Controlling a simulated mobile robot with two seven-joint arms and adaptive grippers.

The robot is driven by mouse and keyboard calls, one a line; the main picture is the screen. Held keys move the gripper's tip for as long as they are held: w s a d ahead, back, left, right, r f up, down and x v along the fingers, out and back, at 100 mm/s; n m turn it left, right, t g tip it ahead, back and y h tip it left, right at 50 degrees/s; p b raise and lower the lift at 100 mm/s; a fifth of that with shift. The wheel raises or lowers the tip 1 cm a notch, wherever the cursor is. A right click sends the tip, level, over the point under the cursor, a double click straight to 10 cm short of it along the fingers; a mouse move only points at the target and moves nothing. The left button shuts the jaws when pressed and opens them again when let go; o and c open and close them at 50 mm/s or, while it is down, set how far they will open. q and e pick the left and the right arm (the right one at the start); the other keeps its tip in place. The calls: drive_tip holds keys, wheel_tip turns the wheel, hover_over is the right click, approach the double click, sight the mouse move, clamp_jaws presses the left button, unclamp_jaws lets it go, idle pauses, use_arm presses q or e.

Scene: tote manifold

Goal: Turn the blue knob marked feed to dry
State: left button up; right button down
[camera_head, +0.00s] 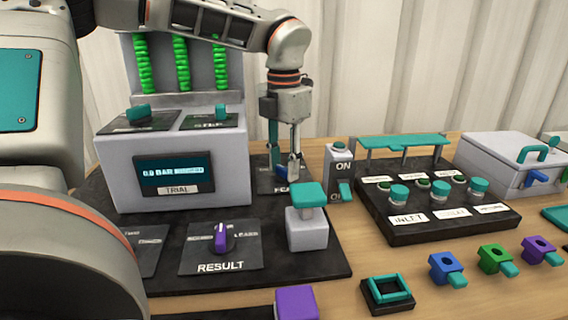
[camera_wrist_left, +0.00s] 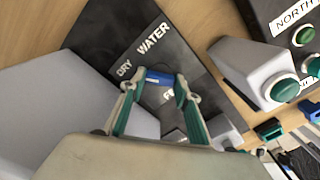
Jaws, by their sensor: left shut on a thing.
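The blue knob (camera_wrist_left: 160,77) sits on a dark plate (camera_wrist_left: 112,28) between the two fingertips of my left gripper (camera_wrist_left: 161,90) in the left wrist view. The gripper is shut on the knob. White words DRY and WATER show on the plate beyond the fingers; the knob's name is partly covered. Which word the knob points to I cannot tell. My right gripper is out of view.
The grey box with the TRIAL display (camera_head: 173,174) stands close left of my gripper. An ON switch box (camera_head: 339,165) and a teal-topped block (camera_head: 307,228) stand close right and in front. A purple RESULT knob (camera_head: 222,238) sits nearer.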

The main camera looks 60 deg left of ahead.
sight(284, 168)
use_arm(q)
drive_tip(key=shift+f, duration=0.1)
idle(0.3)
drive_tip(key=o, duration=1.1)
drive_tip(key=shift+o, duration=0.2)
wheel_tip(284, 168, up, 12)
